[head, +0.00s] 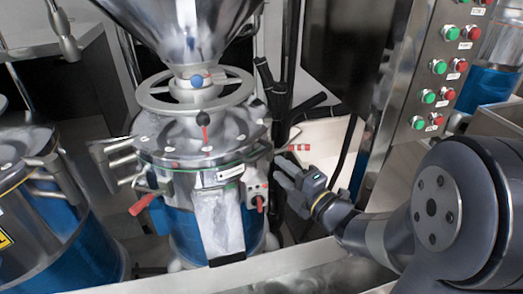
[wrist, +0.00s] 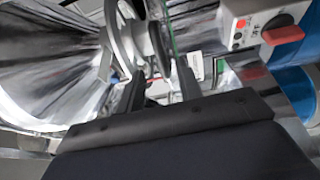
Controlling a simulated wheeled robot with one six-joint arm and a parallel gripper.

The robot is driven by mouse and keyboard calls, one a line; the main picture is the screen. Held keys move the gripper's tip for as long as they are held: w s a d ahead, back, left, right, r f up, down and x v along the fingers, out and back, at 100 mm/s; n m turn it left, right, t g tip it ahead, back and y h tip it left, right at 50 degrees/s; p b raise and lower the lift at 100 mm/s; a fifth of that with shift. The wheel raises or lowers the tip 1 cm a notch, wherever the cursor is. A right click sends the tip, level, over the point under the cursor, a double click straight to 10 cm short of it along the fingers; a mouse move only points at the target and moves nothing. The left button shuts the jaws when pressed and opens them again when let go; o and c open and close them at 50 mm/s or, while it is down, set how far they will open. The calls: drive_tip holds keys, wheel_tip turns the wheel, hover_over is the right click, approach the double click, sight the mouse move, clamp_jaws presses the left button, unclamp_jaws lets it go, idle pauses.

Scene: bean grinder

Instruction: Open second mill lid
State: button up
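A steel mill with a blue lower body (head: 185,232) stands at the middle of the head view. Its round steel lid (head: 180,150) lies flat on the body, and a handwheel (head: 160,100) sits above it. A red-tipped handle (head: 300,148) sticks out at the lid's right side. My gripper (head: 284,172) is at the mill's right side, just below that handle; contact cannot be told. In the wrist view, the fingers of my gripper (wrist: 161,82) are apart with a gap between them and no clear object held. A wheel rim (wrist: 122,35) shows beyond the fingers.
A steel hopper (head: 185,30) hangs over the mill. A control box with a red switch (head: 257,195) is on the mill's front right. Another blue mill (head: 50,245) stands at the left. A button panel (head: 430,75) rises at the right. A steel rail (head: 235,275) crosses the front.

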sight(262, 152)
drive_tip(key=p+x, duration=0.1)
drive_tip(key=x, duration=0.7)
drive_tip(key=shift+w, duration=0.15)
clamp_jaws()
idle(0.3)
